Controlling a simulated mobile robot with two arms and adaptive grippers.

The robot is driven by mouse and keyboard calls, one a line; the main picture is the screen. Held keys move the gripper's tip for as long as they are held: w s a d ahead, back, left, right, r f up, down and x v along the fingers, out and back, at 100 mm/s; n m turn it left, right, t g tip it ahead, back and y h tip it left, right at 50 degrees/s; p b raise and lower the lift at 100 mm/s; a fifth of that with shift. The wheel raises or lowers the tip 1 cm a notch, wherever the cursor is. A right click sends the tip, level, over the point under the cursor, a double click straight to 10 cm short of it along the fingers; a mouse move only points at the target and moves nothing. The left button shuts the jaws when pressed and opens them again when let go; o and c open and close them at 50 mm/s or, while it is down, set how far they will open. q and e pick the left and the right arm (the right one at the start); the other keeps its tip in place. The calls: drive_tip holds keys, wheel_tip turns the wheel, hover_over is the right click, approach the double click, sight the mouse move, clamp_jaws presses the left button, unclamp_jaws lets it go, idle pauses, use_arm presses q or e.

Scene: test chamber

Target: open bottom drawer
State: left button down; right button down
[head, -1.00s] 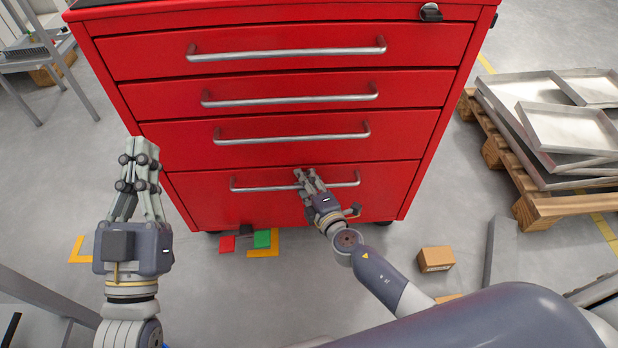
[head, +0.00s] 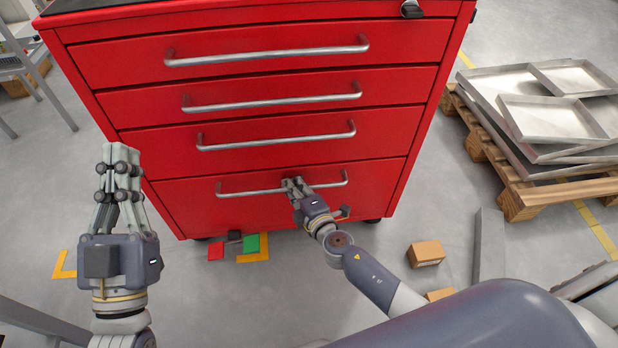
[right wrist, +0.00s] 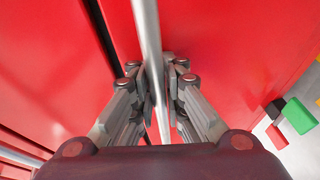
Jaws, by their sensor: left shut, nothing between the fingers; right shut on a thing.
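The red cabinet's bottom drawer (head: 245,212) has a long silver bar handle (head: 240,192). The drawer front looks about flush with the drawers above it. My right gripper (head: 296,184) is shut on this handle a little right of its middle. In the right wrist view the handle (right wrist: 148,40) runs between the two fingers (right wrist: 156,90), which press on it from both sides. My left gripper (head: 119,155) is shut and empty, pointing forward to the left of the cabinet and apart from it.
Three drawers with bar handles (head: 275,141) are above. Red (head: 216,251) and green (head: 252,244) pieces lie on the floor by the cabinet's base. A cardboard box (head: 426,254) is on the floor at right. A wooden pallet (head: 520,205) with metal trays (head: 550,120) stands further right.

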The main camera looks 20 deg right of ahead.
drive_tip(key=shift+w+d+r, duration=0.35)
drive_tip(key=shift+d+r, duration=0.1)
drive_tip(key=shift+r, duration=0.05)
drive_tip(key=shift+s+a+f, duration=0.1)
drive_tip(key=shift+s+f, duration=0.05)
drive_tip(key=c, duration=1.9)
unclamp_jaws()
use_arm(q)
drive_tip(key=shift+d+r, duration=0.1)
drive_tip(key=shift+d, duration=0.05)
use_arm(e)
drive_tip(key=shift+f, duration=0.15)
